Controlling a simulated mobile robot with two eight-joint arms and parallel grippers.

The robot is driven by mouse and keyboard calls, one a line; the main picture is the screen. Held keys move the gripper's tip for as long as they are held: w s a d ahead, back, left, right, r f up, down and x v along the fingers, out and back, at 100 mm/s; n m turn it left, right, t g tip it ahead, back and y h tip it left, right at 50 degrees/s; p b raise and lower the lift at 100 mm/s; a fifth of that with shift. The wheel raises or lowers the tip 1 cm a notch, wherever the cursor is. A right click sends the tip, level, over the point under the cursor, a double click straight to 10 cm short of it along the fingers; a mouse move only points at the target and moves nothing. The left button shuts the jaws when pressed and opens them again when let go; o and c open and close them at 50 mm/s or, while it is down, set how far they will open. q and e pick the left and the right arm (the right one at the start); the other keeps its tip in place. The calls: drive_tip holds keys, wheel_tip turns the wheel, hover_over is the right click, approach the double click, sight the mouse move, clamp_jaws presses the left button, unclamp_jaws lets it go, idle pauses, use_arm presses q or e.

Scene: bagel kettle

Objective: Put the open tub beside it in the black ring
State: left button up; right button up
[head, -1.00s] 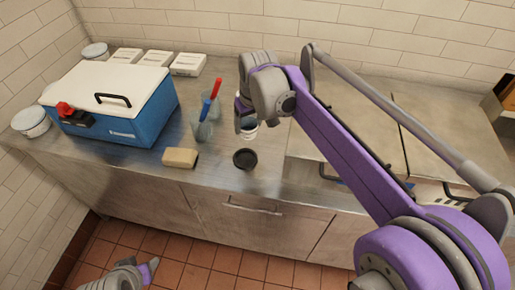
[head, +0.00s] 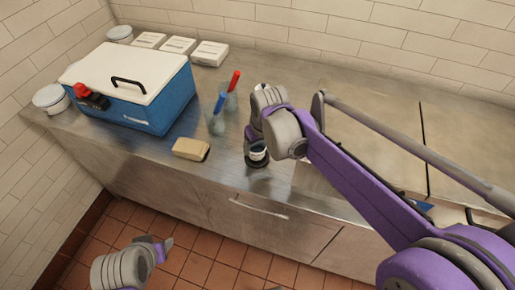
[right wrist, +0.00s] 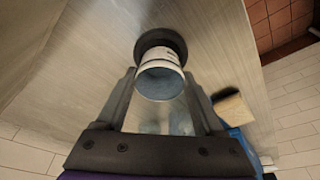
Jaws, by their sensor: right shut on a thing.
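The open tub (head: 258,154) is a small white cup with a printed label. My right gripper (head: 254,139) is shut on it, with its fingers on either side, as the right wrist view shows of the tub (right wrist: 160,78). The black ring (head: 257,164) lies on the steel counter directly below the tub, and its dark rim shows past the tub's base in the right wrist view (right wrist: 160,38). I cannot tell whether the base is inside the ring or just above it. My left gripper (head: 160,247) is low over the floor, away from the counter; its opening is unclear.
A tan sponge-like block (head: 190,149) lies left of the ring. Two clear cups hold a blue-handled tool (head: 219,103) and a red-handled tool (head: 234,80) behind. A blue cooler (head: 160,103) stands further left. The counter front (head: 225,177) near the ring is clear.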

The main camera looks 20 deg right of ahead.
drive_tip(key=shift+f, duration=0.75)
drive_tip(key=shift+f, duration=0.2)
drive_tip(key=o, duration=1.4)
drive_tip(key=shift+r, duration=0.3)
drive_tip(key=p+v, duration=0.1)
drive_tip(key=v, duration=1.1)
